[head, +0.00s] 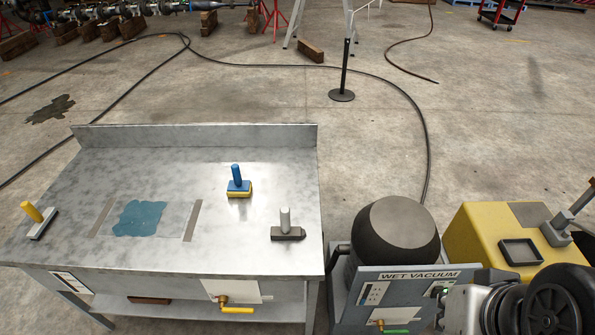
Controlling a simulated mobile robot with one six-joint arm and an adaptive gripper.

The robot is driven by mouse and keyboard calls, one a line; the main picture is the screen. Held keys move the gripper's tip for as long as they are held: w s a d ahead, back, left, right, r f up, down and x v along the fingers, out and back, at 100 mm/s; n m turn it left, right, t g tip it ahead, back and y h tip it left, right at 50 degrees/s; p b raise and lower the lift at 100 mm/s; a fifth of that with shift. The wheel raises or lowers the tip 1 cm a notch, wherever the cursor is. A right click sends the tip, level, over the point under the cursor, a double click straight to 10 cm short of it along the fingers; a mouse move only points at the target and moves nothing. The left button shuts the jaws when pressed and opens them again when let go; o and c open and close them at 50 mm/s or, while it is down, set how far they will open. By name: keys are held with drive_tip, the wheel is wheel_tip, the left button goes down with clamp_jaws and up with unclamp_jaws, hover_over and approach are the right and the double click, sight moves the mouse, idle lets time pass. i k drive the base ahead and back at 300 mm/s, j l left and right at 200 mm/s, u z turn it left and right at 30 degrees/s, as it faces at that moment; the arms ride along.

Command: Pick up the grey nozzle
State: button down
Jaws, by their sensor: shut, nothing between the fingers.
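The grey nozzle (285,220) stands upright near the right end of the metal workbench (270,163), with a light grey stem on a wide dark grey base. A blue nozzle (237,183) with a yellow strip along its base stands behind it, a little to the left. A nozzle with a yellow stem and a light grey base (40,221) is at the left edge of the bench. Nothing touches the grey nozzle. My gripper cannot be made out in the head view.
A blue puddle (140,217) lies on the bench between two grey strips. A low backsplash (200,136) runs along the rear edge. Right of the bench are a wet vacuum (395,247) with a dark dome and a yellow box (487,233). A black hose crosses the floor behind.

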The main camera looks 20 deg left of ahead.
sight(285, 232)
drive_tip(key=j+u, duration=0.1)
drive_tip(key=u, duration=0.9)
drive_tip(key=i+l, duration=0.05)
